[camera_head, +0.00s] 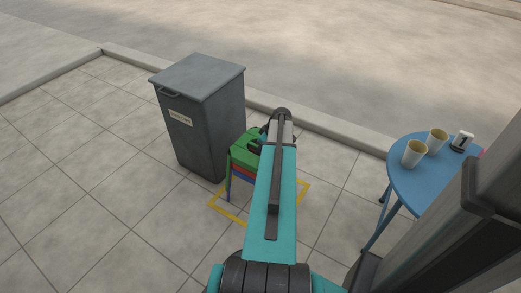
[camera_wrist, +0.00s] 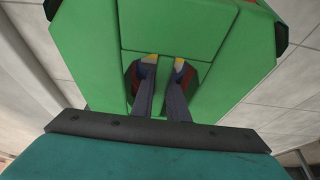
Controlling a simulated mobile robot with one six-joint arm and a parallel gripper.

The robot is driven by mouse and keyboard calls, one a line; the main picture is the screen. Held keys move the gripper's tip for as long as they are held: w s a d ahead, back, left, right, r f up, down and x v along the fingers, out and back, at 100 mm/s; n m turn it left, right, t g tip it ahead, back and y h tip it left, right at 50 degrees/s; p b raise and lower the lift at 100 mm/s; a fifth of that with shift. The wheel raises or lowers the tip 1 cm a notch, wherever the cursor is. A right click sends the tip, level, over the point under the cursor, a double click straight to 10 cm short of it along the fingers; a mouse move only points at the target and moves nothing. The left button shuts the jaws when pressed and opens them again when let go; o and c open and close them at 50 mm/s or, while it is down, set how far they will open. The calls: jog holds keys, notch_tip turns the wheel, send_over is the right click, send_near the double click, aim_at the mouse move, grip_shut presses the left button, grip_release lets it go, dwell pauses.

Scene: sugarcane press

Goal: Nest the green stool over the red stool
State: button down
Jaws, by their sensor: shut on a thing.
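The green stool (camera_head: 242,148) is upright beside the grey bin in the head view, partly hidden by my arm. The red stool (camera_head: 242,171) shows as a thin band directly under it, with a blue band below that and a blue leg at the left. I cannot tell whether the green stool rests fully on the red one. In the wrist view the green seat (camera_wrist: 100,50) fills the middle. Some red shows inside the holes.
A grey lidded bin (camera_head: 208,120) stands close behind and left of the stools. A yellow square outline (camera_head: 228,216) is on the paving around them. A round blue table (camera_head: 415,185) with two cups (camera_head: 415,154) stands at the right. Open paving lies at the left.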

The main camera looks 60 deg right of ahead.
jog(key=shift+s+a+f, duration=0.1)
jog(key=shift+f, duration=0.2)
jog(key=c, duration=1.6)
grip_release()
jog(key=shift+c, duration=0.2)
jog(key=shift+r, duration=0.2)
jog(key=p+v, duration=0.4)
jog(key=v, duration=0.9)
jog(key=shift+r, duration=0.25)
notch_tip(320, 180, up, 8)
jog(key=p, duration=0.5)
